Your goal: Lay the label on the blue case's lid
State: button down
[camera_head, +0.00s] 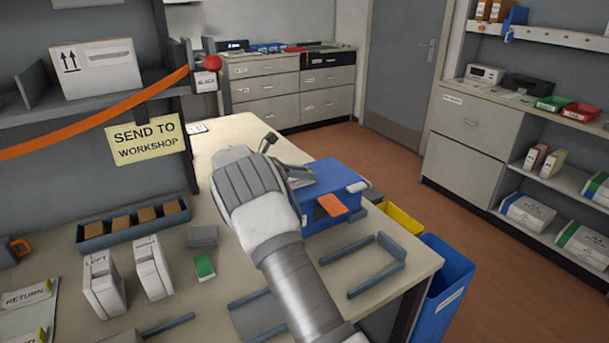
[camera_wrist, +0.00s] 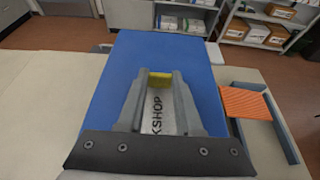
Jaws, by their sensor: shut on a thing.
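The blue case (camera_head: 340,178) stands near the right end of the bench, and its flat blue lid (camera_wrist: 205,75) fills the middle of the wrist view. My gripper (camera_wrist: 160,80) is over the lid, shut on the label (camera_wrist: 156,112). The label is pale with dark letters reading "KSHOP" and a yellow far end; the rest of its text is hidden by my gripper. I cannot tell whether the label touches the lid. In the head view my gripper (camera_head: 298,177) is partly hidden behind my wrist, and the label cannot be made out there.
An orange ribbed piece (camera_head: 332,205) is at the case's near side. Grey bracket frames (camera_head: 376,265) lie in front of it. White cartridges (camera_head: 103,283) and a blue tray (camera_head: 132,224) stand to the left. A blue bin (camera_head: 442,285) is off the bench's right edge.

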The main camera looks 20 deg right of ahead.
jog(key=c, duration=0.6)
grip_release()
jog(key=shift+f, duration=0.15)
